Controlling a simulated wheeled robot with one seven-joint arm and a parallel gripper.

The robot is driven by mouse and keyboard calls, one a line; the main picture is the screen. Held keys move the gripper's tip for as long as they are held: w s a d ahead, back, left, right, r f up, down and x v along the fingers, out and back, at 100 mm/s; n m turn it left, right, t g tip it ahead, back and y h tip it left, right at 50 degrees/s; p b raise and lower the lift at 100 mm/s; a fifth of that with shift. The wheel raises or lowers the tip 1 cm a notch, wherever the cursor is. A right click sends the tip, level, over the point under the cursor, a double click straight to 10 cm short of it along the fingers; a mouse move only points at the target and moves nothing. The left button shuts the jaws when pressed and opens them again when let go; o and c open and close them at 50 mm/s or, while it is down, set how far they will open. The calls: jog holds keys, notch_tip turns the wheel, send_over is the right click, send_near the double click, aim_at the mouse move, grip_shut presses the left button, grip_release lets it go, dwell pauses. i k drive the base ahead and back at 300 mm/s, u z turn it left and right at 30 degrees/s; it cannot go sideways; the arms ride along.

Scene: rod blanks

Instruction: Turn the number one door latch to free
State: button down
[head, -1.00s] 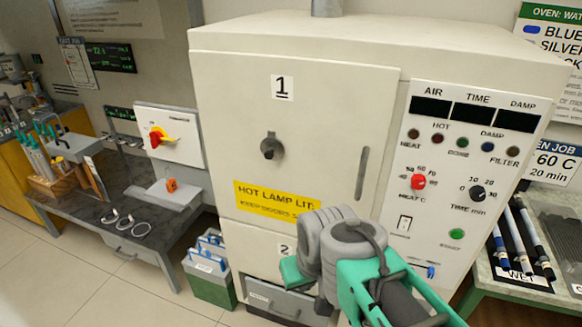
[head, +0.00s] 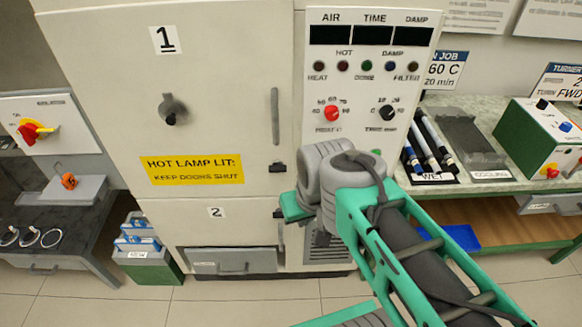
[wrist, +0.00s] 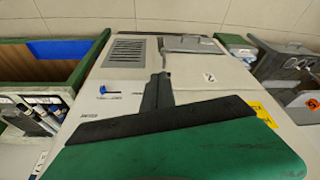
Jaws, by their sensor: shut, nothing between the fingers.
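The number one door (head: 215,60) is the upper cream oven door, and it looks shut. A round grey fitting with a dark knob (head: 172,110) sits mid-door. A small black catch (head: 278,167) is at its lower right edge, below a vertical grey handle (head: 275,115). I cannot tell for certain which fitting is the latch, or its setting. My gripper (wrist: 157,92) shows in the wrist view, dark fingers together and empty, before the oven's lower front. In the head view my arm hides the fingers. The upper door's knob is out of the wrist view.
The number two door (head: 240,225) is below, with a dark catch (head: 278,213). The control panel (head: 365,75) is at the right. Rods lie on a bench tray (head: 432,179) further right. A green bin (head: 150,268) stands left of the oven. Floor in front is clear.

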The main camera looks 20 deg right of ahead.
aim_at(278, 166)
jog(key=k, duration=1.3)
jog(key=u, duration=0.6)
jog(key=i, duration=0.7)
jog(key=u, duration=0.6)
jog(key=i, duration=0.6)
jog(key=z, duration=0.05)
